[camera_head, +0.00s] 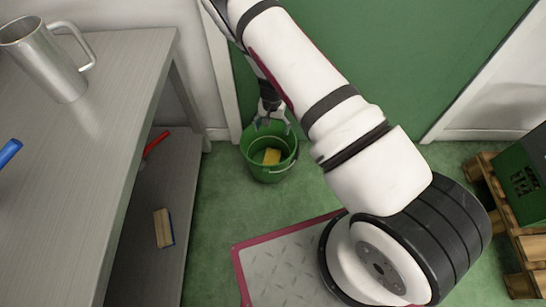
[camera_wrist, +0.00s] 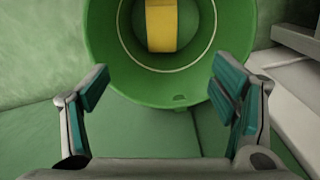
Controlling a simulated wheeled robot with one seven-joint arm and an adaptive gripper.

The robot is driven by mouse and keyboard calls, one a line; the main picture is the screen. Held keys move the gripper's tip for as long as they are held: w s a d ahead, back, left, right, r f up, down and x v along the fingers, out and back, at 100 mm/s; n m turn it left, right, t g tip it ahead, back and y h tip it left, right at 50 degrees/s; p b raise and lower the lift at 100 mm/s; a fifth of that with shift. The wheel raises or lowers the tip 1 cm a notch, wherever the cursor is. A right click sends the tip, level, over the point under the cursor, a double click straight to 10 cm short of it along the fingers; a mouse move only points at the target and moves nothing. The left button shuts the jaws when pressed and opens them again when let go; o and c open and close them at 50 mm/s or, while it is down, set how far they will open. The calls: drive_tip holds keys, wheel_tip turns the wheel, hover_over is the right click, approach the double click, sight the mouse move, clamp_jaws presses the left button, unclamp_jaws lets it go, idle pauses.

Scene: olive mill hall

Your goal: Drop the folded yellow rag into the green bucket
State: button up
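The green bucket (camera_head: 262,170) stands on the green floor against the green door, and it fills the top of the wrist view (camera_wrist: 110,55). The folded yellow rag (camera_head: 271,157) lies inside the bucket, low down; it also shows in the wrist view (camera_wrist: 162,28). My gripper (camera_head: 271,127) is over the bucket's mouth in the head view. In the wrist view its two teal-padded fingers (camera_wrist: 160,88) are spread wide apart with nothing between them. The rag is apart from the fingers.
A grey table (camera_head: 120,95) at left holds a metal jug (camera_head: 45,60) and a blue-handled item (camera_head: 9,152). Its lower shelf holds a brush (camera_head: 163,228) and a red item (camera_head: 156,143). A wooden pallet (camera_head: 510,225) bears a green crate (camera_head: 525,178) at right.

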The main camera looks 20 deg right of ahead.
wheel_tip(320, 180, up, 12)
idle(0.6)
idle(0.4)
